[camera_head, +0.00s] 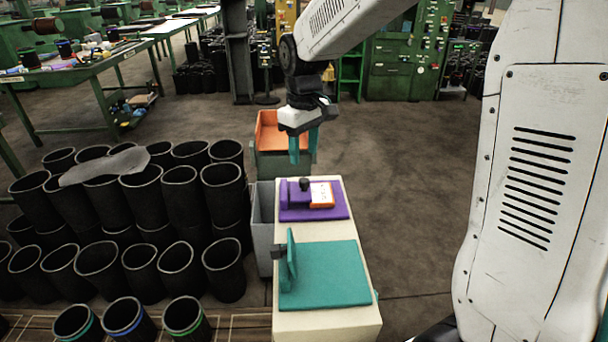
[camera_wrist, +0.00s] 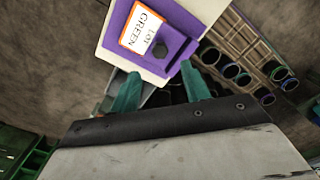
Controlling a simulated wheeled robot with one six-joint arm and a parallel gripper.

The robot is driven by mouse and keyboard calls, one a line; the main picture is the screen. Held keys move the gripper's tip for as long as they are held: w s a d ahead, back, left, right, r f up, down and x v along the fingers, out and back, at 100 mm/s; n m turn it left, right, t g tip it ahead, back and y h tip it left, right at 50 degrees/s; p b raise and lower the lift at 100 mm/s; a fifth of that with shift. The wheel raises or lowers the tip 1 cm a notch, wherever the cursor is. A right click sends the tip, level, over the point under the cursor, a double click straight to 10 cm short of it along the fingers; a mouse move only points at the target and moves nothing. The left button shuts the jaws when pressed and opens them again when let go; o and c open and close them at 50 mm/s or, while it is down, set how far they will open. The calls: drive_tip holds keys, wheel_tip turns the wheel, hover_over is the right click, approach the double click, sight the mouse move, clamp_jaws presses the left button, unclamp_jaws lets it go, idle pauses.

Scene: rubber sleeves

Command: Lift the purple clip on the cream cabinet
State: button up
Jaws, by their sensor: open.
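The purple clip (camera_head: 300,214) lies on the far half of the cream cabinet (camera_head: 315,233). It has a flat plate, a raised part at left, a black knob and an orange-edged white label (camera_head: 321,195). In the wrist view the purple clip (camera_wrist: 183,52) is at top centre, its label reading "LOT GREEN". My gripper (camera_head: 302,158) has teal fingers and hangs above and beyond the clip's far edge, apart from it. In the wrist view my gripper (camera_wrist: 160,72) is open and empty, its fingers apart near the clip's edge.
A teal clip (camera_head: 330,275) with an upright flap lies on the cabinet's near half. A grey bin (camera_head: 262,215) stands against the cabinet's left side. An orange tray (camera_head: 272,133) is behind. Many black rubber sleeves (camera_head: 185,195) stand at left. The floor right of the cabinet is clear.

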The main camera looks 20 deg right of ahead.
sight(304, 180)
wheel_tip(304, 180, down, 8)
drive_tip(key=shift+r, duration=0.15)
idle(0.3)
drive_tip(key=c, duration=1)
